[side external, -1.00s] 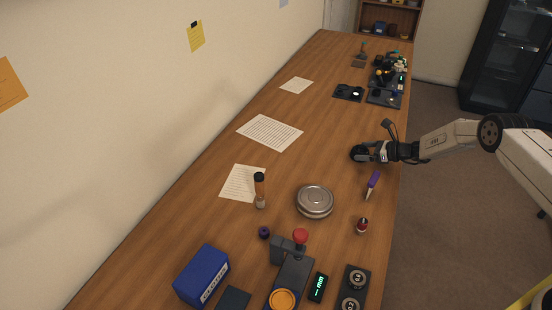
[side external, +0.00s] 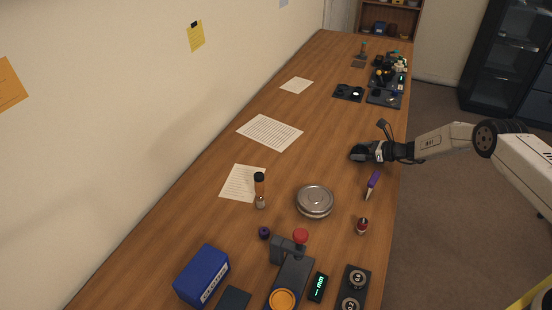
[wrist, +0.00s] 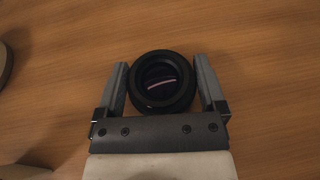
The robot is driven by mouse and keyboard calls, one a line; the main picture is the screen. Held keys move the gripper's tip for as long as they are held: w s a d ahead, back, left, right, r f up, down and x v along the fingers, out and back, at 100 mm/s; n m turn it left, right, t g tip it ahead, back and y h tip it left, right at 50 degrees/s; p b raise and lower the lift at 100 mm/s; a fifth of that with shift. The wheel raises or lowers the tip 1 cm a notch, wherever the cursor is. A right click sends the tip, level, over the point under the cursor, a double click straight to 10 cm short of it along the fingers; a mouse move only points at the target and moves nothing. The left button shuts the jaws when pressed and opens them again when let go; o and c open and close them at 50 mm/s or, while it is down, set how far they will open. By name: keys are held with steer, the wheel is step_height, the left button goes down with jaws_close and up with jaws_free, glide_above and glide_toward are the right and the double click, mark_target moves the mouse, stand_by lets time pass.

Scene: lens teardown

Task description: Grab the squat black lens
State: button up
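The squat black lens (wrist: 162,82) is a dark ring around purplish glass. It lies between the two fingers of my gripper (wrist: 162,72) in the wrist view. The fingers stand wide apart at the ends of their bar, one on each side of the lens; any gap to its rim is very narrow, and I cannot be sure of contact. In the side view, my gripper (side external: 370,152) is low at the right edge of the table, and the dark lens (side external: 358,153) shows at its tips, partly merged with the fingers.
A purple-handled tool (side external: 373,180) and a round metal tin (side external: 315,201) lie nearer on the wooden table (side external: 330,120). A black tray with parts (side external: 384,98) stands farther back.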

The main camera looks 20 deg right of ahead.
mark_target(361, 149)
jaws_close()
steer(key=shift+r, duration=0.15)
steer(key=shift+r, duration=1.5)
steer(key=shift+s+r, duration=0.45)
steer(key=shift+r, duration=0.1)
steer(key=s+a+r, duration=0.1)
steer(key=s+r, duration=0.7)
steer(key=s, duration=0.5)
steer(key=shift+a+r, duration=0.3)
steer(key=shift+a, duration=0.05)
